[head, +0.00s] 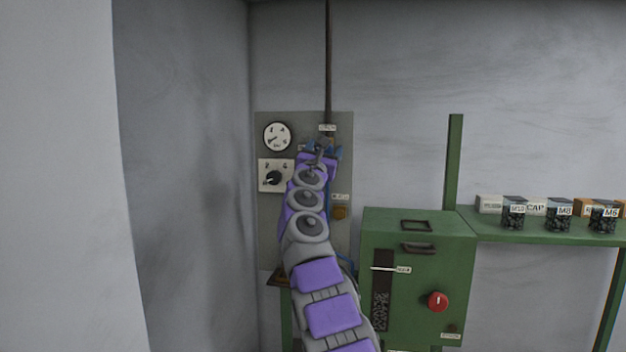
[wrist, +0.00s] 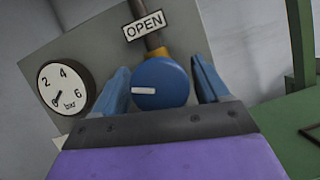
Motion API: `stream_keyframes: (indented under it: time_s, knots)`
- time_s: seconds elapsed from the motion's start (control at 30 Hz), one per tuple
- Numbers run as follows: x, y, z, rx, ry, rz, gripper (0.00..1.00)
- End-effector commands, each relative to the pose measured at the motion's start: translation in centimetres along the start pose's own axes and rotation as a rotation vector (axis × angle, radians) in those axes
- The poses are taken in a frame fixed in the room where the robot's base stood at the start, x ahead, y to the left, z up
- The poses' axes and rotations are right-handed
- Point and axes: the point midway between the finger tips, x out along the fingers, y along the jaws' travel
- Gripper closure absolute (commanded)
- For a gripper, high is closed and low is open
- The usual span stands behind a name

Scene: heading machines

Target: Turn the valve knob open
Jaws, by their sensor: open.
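In the wrist view the valve knob (wrist: 161,84) is round and blue, with a white mark pointing to the left. An OPEN label (wrist: 144,25) sits above it, by a brass fitting and a dark pipe. My gripper (wrist: 162,85) is open, with one blue finger on each side of the knob. I see small gaps, and cannot tell whether either finger touches it. In the head view my gripper (head: 323,150) is at the grey panel (head: 268,222), below the label, and the arm hides the knob.
A pressure gauge (head: 277,136) and a black dial (head: 273,179) are on the panel, left of my gripper. A green shelf (head: 540,225) holds jars and boxes at right.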

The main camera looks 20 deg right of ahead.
Motion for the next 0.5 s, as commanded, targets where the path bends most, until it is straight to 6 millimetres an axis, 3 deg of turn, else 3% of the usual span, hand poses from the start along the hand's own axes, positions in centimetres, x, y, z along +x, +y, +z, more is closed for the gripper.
stream_keyframes:
  time_s: [0.5]
  knots:
    - [-5.5, -0.2, -0.4, -0.005, 0.0, -0.002, 0.26]
